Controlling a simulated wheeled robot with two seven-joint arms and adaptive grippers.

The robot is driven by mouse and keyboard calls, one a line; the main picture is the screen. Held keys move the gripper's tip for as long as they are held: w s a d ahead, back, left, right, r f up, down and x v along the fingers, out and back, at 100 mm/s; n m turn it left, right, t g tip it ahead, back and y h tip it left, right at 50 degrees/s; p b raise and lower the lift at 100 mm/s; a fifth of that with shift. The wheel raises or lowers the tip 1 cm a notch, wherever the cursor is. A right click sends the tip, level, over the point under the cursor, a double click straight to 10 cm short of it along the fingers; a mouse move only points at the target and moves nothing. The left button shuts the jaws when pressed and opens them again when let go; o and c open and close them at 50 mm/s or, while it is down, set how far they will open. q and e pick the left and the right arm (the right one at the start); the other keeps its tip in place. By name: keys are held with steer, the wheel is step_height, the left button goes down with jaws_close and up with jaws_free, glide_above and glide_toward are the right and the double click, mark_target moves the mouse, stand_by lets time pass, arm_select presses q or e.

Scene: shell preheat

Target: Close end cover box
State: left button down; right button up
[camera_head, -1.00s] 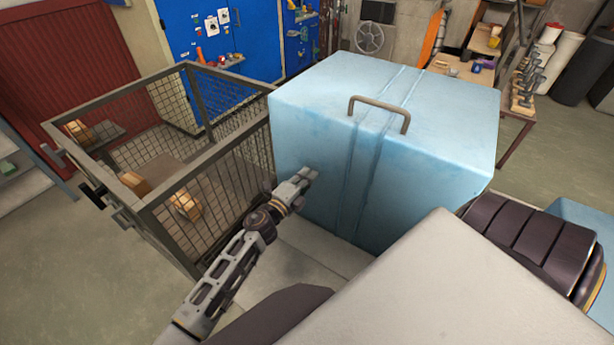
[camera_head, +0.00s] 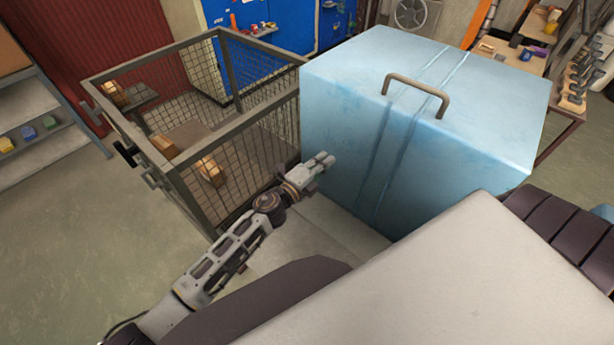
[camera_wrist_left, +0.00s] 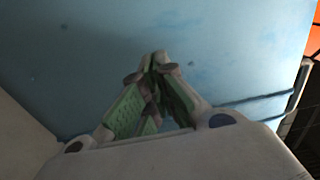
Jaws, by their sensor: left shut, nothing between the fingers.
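A large light-blue box-shaped cover (camera_head: 345,130) stands in front of me, with a grey handle (camera_head: 418,92) on its top near the front edge. It also fills most of the left wrist view (camera_wrist_left: 90,55). My left gripper (camera_head: 324,161) is shut and empty, in front of the cover's front face near its left edge. In the left wrist view its fingertips (camera_wrist_left: 160,60) meet and point at the blue face; I cannot tell whether they touch it. My right gripper is not in view.
A wire-mesh cage (camera_head: 222,127) with several small cardboard boxes stands left of the cover. A blue cabinet (camera_head: 285,25) and a red shutter (camera_head: 100,35) are behind. A workbench with tools (camera_head: 525,50) is at the back right. Open floor (camera_head: 70,230) lies at the left.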

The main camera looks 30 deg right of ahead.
arm_select(q)
steer(key=v, duration=0.7)
steer(key=shift+s+a, duration=0.15)
steer(key=shift+a, duration=0.2)
steer(key=shift+a, duration=0.15)
stand_by(0.7)
